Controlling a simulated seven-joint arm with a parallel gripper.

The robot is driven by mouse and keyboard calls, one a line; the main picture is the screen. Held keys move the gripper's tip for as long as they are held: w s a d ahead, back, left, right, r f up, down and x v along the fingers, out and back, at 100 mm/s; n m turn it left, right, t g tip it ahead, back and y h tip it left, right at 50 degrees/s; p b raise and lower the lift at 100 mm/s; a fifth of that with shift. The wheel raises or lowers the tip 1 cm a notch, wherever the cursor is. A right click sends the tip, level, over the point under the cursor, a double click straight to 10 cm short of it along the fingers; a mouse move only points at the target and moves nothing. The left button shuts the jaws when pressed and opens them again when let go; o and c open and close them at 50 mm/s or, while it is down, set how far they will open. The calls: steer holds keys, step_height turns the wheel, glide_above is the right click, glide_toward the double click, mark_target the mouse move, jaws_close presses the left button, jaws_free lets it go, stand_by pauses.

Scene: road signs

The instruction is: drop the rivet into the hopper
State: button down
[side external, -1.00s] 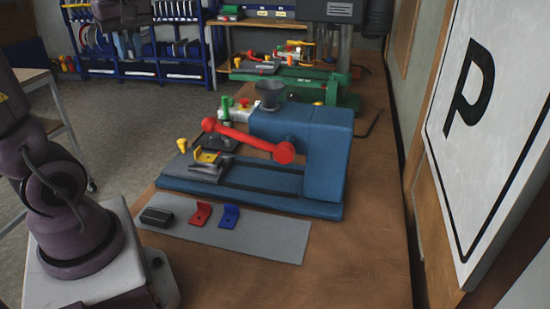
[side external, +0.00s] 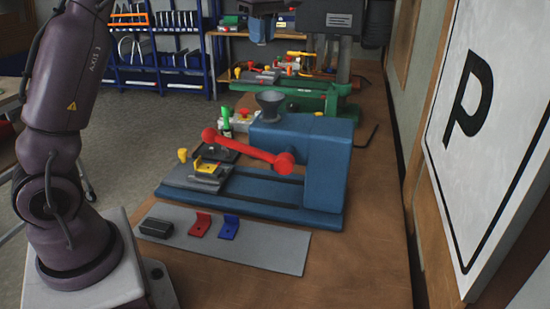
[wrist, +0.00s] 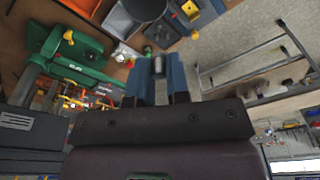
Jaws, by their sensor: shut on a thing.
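My gripper (side external: 261,38) is at the top of the side view, high above the hopper and pointing down. In the wrist view its blue fingers (wrist: 158,68) are shut on the rivet (wrist: 158,65), a small grey piece between the fingertips. The rivet is too small to make out in the side view. The hopper (side external: 270,103) is a dark grey funnel on top of the blue press (side external: 322,165). A dark rounded shape at the top edge of the wrist view appears to be the hopper (wrist: 143,8). A clear gap separates the gripper from it.
The press has a red lever (side external: 245,150) and a yellow bracket (side external: 209,168) on its slide. A grey strip (side external: 270,248) holds a dark block (side external: 157,227), a red bracket (side external: 200,225) and a blue bracket (side external: 229,227). A green machine (side external: 340,95) stands behind. The bench front is clear.

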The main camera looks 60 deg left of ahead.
steer(key=shift+w+d+f, duration=0.25)
steer(key=shift+w+f, duration=0.1)
steer(key=shift+f, duration=1.6)
steer(key=shift+w+d+f, duration=0.3)
steer(key=shift+f, duration=1.6)
steer(key=shift+w+d+f, duration=0.25)
steer(key=shift+w+f, duration=0.1)
steer(key=shift+f, duration=1.6)
steer(key=c, duration=1)
jaws_free()
steer(key=r, duration=0.4)
steer(key=d+r, duration=0.1)
steer(key=r, duration=0.8)
steer(key=shift+w+d, duration=0.15)
steer(key=shift+d, duration=0.1)
